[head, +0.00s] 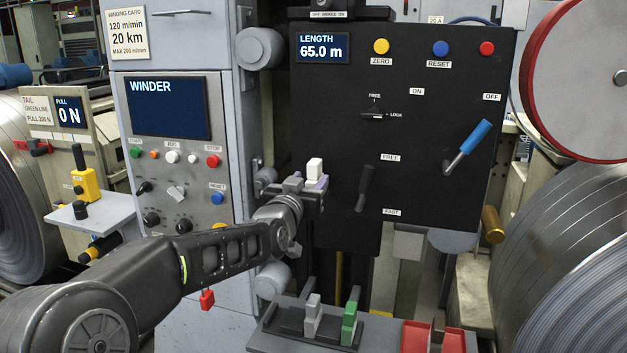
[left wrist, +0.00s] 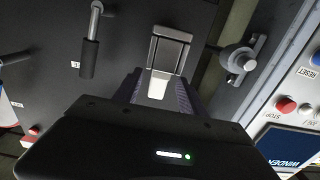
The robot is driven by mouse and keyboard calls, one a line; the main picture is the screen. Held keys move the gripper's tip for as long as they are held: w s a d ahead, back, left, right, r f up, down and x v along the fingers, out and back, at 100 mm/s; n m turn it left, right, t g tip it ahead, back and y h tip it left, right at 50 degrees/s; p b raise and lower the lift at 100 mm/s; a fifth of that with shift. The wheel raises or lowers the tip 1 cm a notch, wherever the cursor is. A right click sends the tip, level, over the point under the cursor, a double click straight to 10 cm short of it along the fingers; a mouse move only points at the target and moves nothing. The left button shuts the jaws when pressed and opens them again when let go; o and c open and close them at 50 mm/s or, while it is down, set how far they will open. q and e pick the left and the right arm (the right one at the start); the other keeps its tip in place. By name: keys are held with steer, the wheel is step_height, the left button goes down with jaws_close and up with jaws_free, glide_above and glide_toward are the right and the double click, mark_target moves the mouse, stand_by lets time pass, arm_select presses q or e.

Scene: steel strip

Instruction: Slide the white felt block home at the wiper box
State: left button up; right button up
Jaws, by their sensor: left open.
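The white felt block (head: 315,168) stands upright at the left edge of the black panel, just above my left gripper (head: 308,186). In the left wrist view the white block (left wrist: 158,86) shows between the two dark fingers of my left gripper (left wrist: 158,92). These fingers are open, and I cannot tell whether either one touches the block. The block's far end meets a grey metal frame (left wrist: 171,33), which looks like the wiper box. How far the block sits inside it is hidden. My right gripper is in neither view.
A tray (head: 262,338) below holds a grey block (head: 312,318) and a green block (head: 349,324). A red tray (head: 455,340) stands to its right. A black lever (head: 364,188) and a blue-handled lever (head: 467,146) stick out from the panel. The winder panel (head: 190,105) is left of the gripper.

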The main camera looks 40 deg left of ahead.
mark_target(310, 180)
arm_select(q)
steer(key=shift+v, duration=1.85)
